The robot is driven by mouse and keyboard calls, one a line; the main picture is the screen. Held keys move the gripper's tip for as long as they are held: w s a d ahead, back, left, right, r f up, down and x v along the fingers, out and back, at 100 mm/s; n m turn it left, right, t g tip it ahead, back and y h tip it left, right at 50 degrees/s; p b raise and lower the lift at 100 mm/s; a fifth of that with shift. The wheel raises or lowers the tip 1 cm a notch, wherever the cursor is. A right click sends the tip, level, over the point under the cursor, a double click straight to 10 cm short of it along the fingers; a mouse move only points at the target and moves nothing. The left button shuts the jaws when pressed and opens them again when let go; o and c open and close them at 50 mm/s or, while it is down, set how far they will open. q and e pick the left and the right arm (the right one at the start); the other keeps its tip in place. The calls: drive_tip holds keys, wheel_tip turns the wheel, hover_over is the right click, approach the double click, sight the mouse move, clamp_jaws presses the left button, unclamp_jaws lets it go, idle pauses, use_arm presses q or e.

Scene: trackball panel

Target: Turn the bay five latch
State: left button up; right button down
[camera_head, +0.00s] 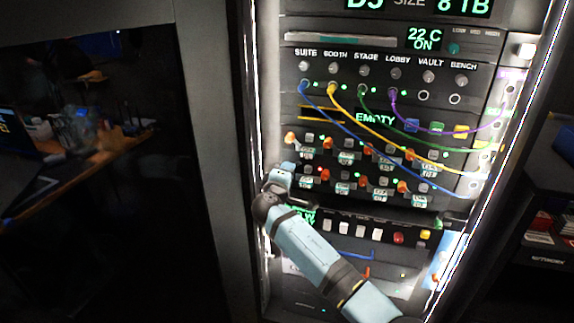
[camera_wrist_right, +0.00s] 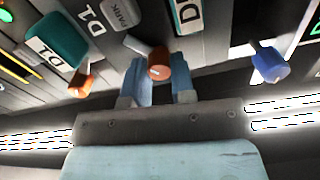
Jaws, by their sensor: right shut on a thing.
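My right gripper (camera_head: 287,170) is at the left end of the lower row of drive bays on the lit rack. In the right wrist view its two blue fingers (camera_wrist_right: 164,78) are closed around an orange latch knob (camera_wrist_right: 158,66) on a grey lever. A partly cut-off label, which looks like D5, is beside it. In the head view the gripper hides this latch. Another orange latch (camera_wrist_right: 80,86) is by the D1 label, apart from the fingers. The display (camera_head: 418,5) reads D5 SIZE 8 TB. My left gripper is not in view.
Blue, yellow, green and purple cables (camera_head: 390,130) hang across the rack above and right of the gripper. Other orange latches (camera_head: 364,180) line both bay rows. A blue knob (camera_wrist_right: 270,63) is close to the right of the fingers in the wrist view.

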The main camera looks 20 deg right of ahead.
use_arm(q)
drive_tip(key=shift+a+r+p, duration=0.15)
drive_tip(key=shift+p, duration=0.4)
use_arm(e)
drive_tip(key=shift+r+n, duration=0.15)
drive_tip(key=shift+n, duration=0.65)
drive_tip(key=c, duration=1)
unclamp_jaws()
drive_tip(key=shift+o, duration=0.2)
use_arm(q)
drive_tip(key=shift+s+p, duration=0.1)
drive_tip(key=shift+p, duration=0.5)
use_arm(e)
drive_tip(key=v, duration=1.3)
drive_tip(key=shift+s+a, duration=0.25)
drive_tip(key=shift+s, duration=0.05)
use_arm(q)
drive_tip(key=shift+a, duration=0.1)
